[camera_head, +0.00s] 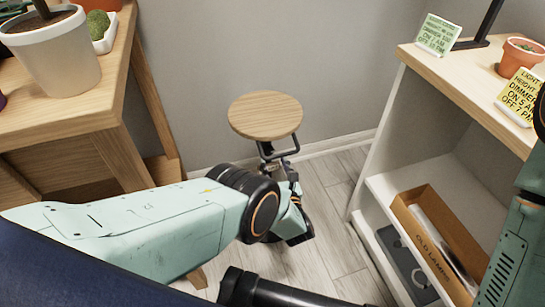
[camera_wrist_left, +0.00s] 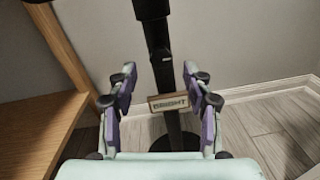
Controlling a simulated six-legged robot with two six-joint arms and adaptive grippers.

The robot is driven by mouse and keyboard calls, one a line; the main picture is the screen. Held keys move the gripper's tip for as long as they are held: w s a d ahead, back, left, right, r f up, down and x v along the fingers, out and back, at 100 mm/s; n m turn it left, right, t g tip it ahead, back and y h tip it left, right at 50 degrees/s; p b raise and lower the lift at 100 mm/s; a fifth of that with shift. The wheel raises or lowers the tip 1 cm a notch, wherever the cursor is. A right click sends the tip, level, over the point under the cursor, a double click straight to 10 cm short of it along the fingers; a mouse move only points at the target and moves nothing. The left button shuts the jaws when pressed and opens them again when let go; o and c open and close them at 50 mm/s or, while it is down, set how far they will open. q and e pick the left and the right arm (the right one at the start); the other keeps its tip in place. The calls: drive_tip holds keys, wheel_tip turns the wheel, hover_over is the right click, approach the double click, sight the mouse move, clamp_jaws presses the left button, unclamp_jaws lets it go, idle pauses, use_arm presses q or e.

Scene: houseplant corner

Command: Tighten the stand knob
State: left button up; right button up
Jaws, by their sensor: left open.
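The stand (camera_head: 265,116) has a round wooden top on a black post, between the desk and the shelf unit. In the left wrist view its black post (camera_wrist_left: 161,65) rises from a dark base, with a small wood-coloured label plate (camera_wrist_left: 168,102) whose lettering is blurred. I cannot clearly make out the knob. My left gripper (camera_wrist_left: 160,88) is open, its two fingers to either side of the post and plate, apparently empty. In the head view my left arm reaches to the post below the top and hides much of it. My right gripper is out of view.
A wooden desk (camera_head: 60,130) with a white plant pot (camera_head: 50,58) stands at left. A shelf unit (camera_head: 470,85) at right holds a terracotta pot (camera_head: 519,55), note cards and, below, a cardboard box (camera_head: 437,240). The wall is close behind the stand. Some floor (camera_head: 340,265) is clear.

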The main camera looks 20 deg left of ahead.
sight(270, 152)
use_arm(q)
drive_tip(key=shift+b+x, duration=0.85)
drive_tip(key=shift+x, duration=1.35)
clamp_jaws()
